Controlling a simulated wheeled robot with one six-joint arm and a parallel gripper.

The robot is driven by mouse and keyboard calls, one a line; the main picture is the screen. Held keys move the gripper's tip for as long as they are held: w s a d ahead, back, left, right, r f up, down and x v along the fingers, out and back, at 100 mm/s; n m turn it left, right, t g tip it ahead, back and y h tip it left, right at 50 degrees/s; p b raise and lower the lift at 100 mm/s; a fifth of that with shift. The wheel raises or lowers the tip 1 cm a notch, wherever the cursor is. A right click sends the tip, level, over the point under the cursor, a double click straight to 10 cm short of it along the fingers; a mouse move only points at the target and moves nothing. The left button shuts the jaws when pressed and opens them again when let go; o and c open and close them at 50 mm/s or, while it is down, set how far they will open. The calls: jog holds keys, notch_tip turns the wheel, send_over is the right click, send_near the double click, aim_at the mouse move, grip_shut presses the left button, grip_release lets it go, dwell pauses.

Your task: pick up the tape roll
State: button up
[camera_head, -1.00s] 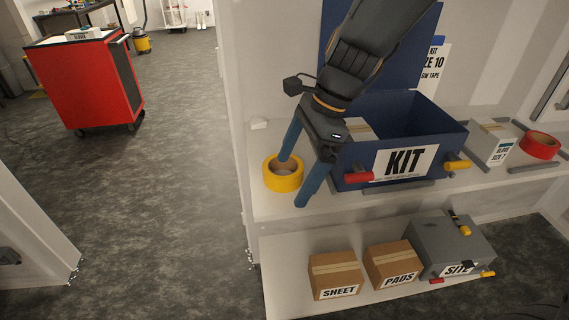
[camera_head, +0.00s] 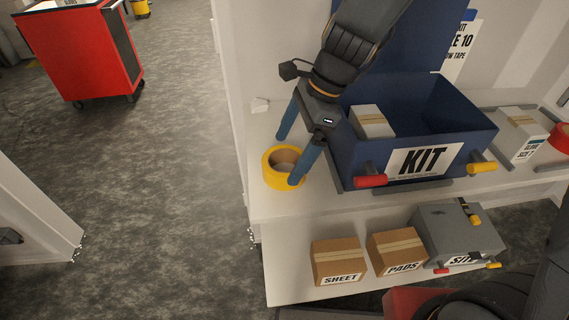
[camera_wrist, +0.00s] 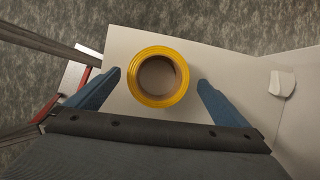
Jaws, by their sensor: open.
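A yellow tape roll (camera_head: 270,174) lies flat at the left end of the upper white shelf, left of the blue kit box. In the wrist view the yellow tape roll (camera_wrist: 160,101) sits between the two finger lines, a little beyond the tips, with gaps on both sides. My gripper (camera_head: 287,161) is open and empty, with blue fingers above the roll. In the head view one finger overlaps the roll's right side. In the wrist view my gripper (camera_wrist: 158,79) points at it. A red tape roll (camera_head: 562,138) lies at the far right, cut by the picture edge.
The open blue kit box (camera_head: 350,160) with red and yellow handles stands close right of my gripper. Below are cardboard boxes (camera_head: 337,262) and a grey case (camera_head: 455,235). The shelf's left edge is near the roll.

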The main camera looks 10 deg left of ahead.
aim_at(285, 160)
jog(key=shift+x, duration=1.8)
jog(key=shift+s, duration=0.15)
jog(key=c, duration=1.1)
jog(key=shift+r, duration=0.15)
